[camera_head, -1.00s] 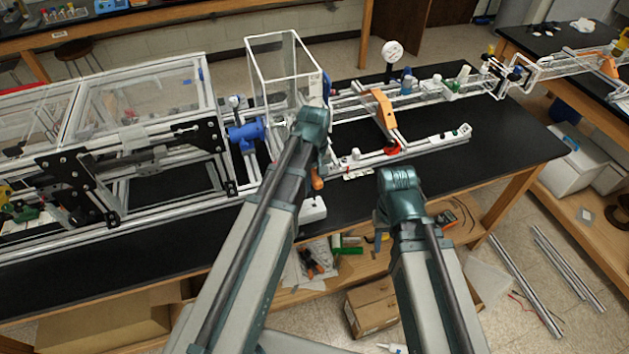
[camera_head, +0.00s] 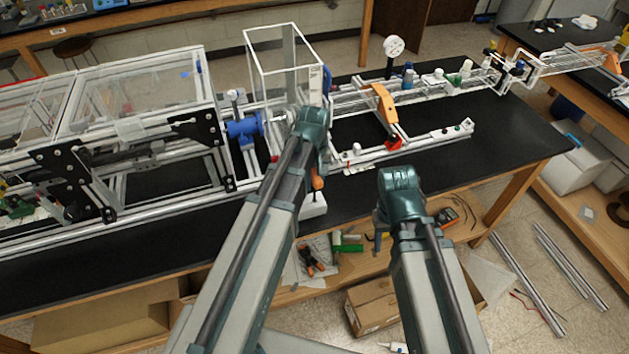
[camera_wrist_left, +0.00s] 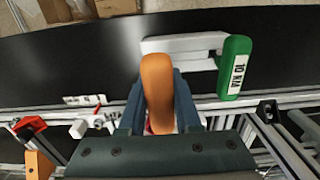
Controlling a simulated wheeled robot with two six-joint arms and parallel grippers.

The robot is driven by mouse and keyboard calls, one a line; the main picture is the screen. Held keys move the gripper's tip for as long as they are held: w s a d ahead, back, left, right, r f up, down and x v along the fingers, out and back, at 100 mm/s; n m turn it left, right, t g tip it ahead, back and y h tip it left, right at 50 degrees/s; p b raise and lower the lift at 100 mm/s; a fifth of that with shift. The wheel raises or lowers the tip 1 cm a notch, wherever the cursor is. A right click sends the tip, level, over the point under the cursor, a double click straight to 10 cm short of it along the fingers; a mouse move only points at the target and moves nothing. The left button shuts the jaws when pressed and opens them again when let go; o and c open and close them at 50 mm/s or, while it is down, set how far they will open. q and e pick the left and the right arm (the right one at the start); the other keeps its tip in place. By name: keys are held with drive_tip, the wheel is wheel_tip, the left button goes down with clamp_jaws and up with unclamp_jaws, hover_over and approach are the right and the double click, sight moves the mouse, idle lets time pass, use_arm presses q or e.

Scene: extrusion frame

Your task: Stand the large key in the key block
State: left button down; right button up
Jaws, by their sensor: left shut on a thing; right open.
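My left gripper (camera_wrist_left: 158,112) is shut on an upright orange handle (camera_wrist_left: 157,85), which I take to be the large key's. The handle also shows in the head view (camera_head: 317,182), just below the gripper and close above the white block (camera_head: 314,206). The white block, likely the key block, lies on the black bench in the left wrist view (camera_wrist_left: 185,46), with a green labelled handle (camera_wrist_left: 235,68) at its right end. The orange key's lower end is hidden, so I cannot tell whether it touches the block. My right gripper (camera_head: 381,232) is open and empty, in front of the bench edge.
Extrusion rails with an orange bracket (camera_head: 384,103) and a red knob (camera_head: 393,143) stand behind the grippers. A clear box (camera_head: 285,65) and a blue motor-like part (camera_head: 245,130) are near my left arm. The bench (camera_head: 465,163) is bare at the right front.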

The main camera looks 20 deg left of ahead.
sight(314, 195)
use_arm(q)
drive_tip(key=shift+f+b, duration=0.45)
drive_tip(key=shift+f+b, duration=1.75)
drive_tip(key=c, duration=0.5)
unclamp_jaws()
drive_tip(key=shift+r, duration=0.15)
wheel_tip(314, 195, up, 14)
drive_tip(key=p, duration=1.4)
drive_tip(key=shift+f, duration=0.2)
